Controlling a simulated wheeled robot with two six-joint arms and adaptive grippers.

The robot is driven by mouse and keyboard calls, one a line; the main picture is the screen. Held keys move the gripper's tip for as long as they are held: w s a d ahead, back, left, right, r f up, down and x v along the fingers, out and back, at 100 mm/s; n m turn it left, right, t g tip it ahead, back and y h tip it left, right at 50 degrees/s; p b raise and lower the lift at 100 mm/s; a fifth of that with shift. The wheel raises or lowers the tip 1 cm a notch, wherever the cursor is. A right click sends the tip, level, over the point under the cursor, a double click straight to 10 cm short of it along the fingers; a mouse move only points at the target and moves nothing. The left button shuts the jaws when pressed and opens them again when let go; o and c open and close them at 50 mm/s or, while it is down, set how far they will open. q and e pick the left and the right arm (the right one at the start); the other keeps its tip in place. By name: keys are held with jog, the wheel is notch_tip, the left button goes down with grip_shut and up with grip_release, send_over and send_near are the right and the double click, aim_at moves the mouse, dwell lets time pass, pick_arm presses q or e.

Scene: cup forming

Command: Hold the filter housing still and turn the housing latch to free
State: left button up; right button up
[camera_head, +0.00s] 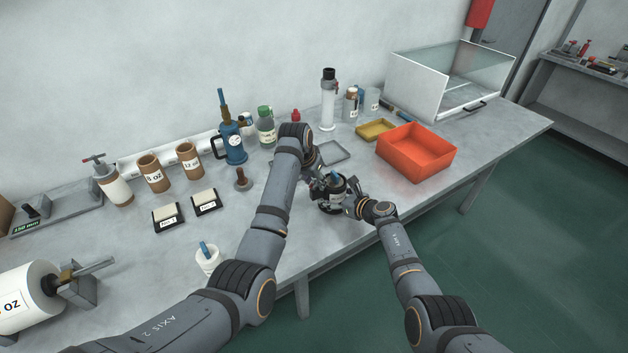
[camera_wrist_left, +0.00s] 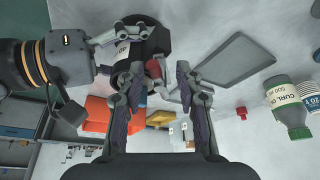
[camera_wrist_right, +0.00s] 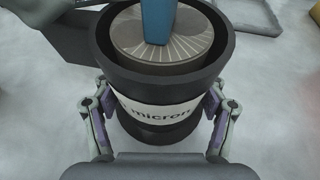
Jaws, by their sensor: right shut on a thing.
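The filter housing (camera_head: 333,203) is a dark, round pot standing upright on the bench, with a blue grip (camera_wrist_right: 157,20) rising from its top. Its white label (camera_wrist_right: 160,112) reads "micron" in the right wrist view. My right gripper (camera_wrist_right: 158,105) has its fingers against both sides of the housing and is shut on it. My left gripper (camera_wrist_left: 158,72) is open beside the housing (camera_wrist_left: 150,42). A small red part (camera_wrist_left: 154,71), apparently the housing latch, shows between or beyond its fingertips; contact cannot be told. My left arm partly hides this area in the head view.
A grey tray (camera_head: 333,155) lies just behind the housing. An orange bin (camera_head: 417,152) and a yellow tray (camera_head: 376,130) are to the right. A clear column (camera_head: 328,100) and bottles stand at the back. A white cup (camera_head: 207,261) is at the front left.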

pick_arm(q)
grip_shut()
jog(key=shift+r+n+y, duration=0.1)
jog(key=shift+n+y, duration=0.2)
jog(key=shift+n, duration=0.5)
grip_release()
notch_tip(320, 180, up, 10)
dwell(0.4)
